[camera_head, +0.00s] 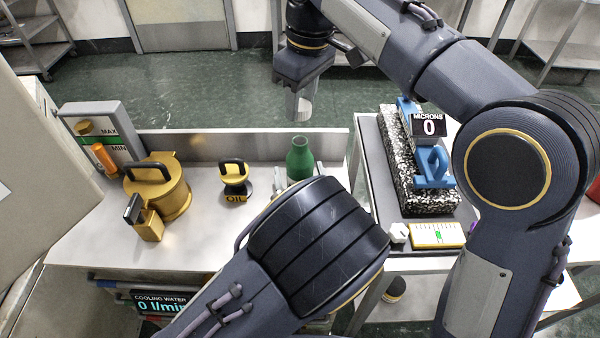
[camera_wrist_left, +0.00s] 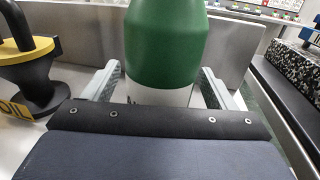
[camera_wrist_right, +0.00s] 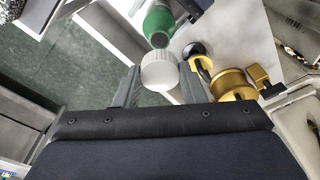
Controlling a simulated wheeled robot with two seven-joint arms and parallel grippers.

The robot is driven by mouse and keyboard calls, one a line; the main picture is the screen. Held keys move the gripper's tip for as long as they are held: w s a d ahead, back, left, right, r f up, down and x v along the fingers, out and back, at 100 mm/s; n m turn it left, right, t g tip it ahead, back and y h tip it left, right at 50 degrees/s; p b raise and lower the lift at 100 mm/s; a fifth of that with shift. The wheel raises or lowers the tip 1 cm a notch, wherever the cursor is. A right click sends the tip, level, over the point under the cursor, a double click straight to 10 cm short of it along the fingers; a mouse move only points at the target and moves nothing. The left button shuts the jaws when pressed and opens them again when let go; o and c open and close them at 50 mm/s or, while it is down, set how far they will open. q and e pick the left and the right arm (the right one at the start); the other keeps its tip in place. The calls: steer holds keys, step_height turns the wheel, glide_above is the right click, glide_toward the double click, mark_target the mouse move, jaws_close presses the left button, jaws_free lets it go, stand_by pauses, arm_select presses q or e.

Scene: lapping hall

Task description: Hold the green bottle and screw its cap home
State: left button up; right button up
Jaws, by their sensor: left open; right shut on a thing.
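The green bottle (camera_head: 300,160) stands upright on the grey bench, its lower part hidden by my left arm in the head view. In the left wrist view the green bottle (camera_wrist_left: 165,40) is between the fingers of my left gripper (camera_wrist_left: 158,88), one on each side; the fingers are open, and whether either touches it is unclear. My right gripper (camera_head: 301,92) is shut on the white cap (camera_head: 301,107), held in the air well above the bench and apart from the bottle. The right wrist view shows the cap (camera_wrist_right: 160,72) at the fingertips, with the bottle's open mouth beyond.
A black and yellow OIL-labelled piece (camera_head: 235,180) and a brass pot (camera_head: 170,188) stand left of the bottle. A MAX/MIN gauge (camera_head: 103,140) is at the bench's back left. A side table to the right bears a speckled block (camera_head: 425,190) with a MICRONS display (camera_head: 429,124).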

arm_select(q)
steer(key=shift+w+a, duration=0.1)
steer(key=shift+w, duration=0.45)
steer(key=c, duration=1.5)
arm_select(e)
glide_above(300, 141)
steer(key=shift+d+f, duration=0.1)
steer(key=shift+f, duration=2.35)
steer(key=shift+f, duration=0.1)
steer(key=shift+f, duration=0.8)
steer(key=shift+f, duration=0.55)
